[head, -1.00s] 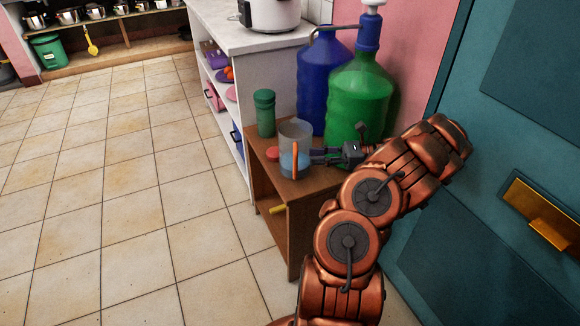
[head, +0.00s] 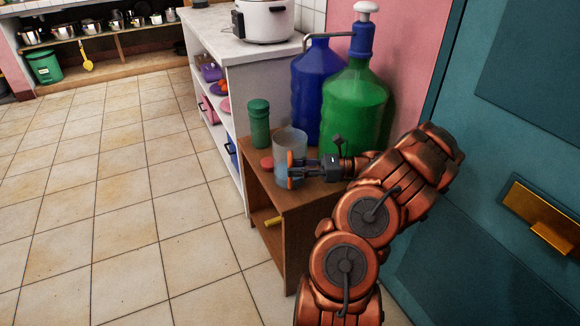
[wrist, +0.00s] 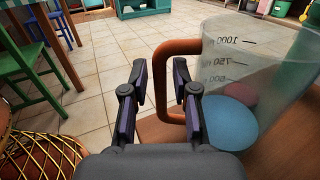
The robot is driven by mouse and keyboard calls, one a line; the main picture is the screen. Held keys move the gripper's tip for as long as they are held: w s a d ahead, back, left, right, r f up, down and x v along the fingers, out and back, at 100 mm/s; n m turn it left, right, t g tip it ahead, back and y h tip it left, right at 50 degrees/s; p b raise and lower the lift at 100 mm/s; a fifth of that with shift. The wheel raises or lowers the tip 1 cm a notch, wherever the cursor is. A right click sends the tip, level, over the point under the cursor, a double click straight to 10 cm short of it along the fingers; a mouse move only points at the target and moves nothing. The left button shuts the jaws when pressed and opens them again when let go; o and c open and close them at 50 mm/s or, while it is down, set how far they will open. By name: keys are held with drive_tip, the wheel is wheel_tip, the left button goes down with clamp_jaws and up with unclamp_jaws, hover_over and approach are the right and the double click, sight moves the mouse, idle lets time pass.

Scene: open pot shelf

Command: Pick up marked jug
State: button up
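The marked jug (head: 291,146) is a clear measuring jug with black graduations and an orange handle. It stands upright on the small brown wooden cabinet (head: 306,205). In the wrist view the jug (wrist: 255,75) fills the right side, with blue liquid at its bottom. Its handle (wrist: 160,95) shows between my fingers. My gripper (wrist: 160,75) is open, one finger on each side of the handle, with visible gaps. In the head view my gripper (head: 291,170) reaches the handle from the right; the fingers partly hide it.
A green bottle (head: 259,124) and a red disc (head: 267,162) are close beside the jug. Large blue (head: 318,85) and green (head: 355,105) water bottles stand behind. A white shelf (head: 218,75) is to the left, a teal door (head: 520,110) to the right. Tiled floor at left is open.

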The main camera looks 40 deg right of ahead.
drive_tip(key=shift+x, duration=0.9)
clamp_jaws()
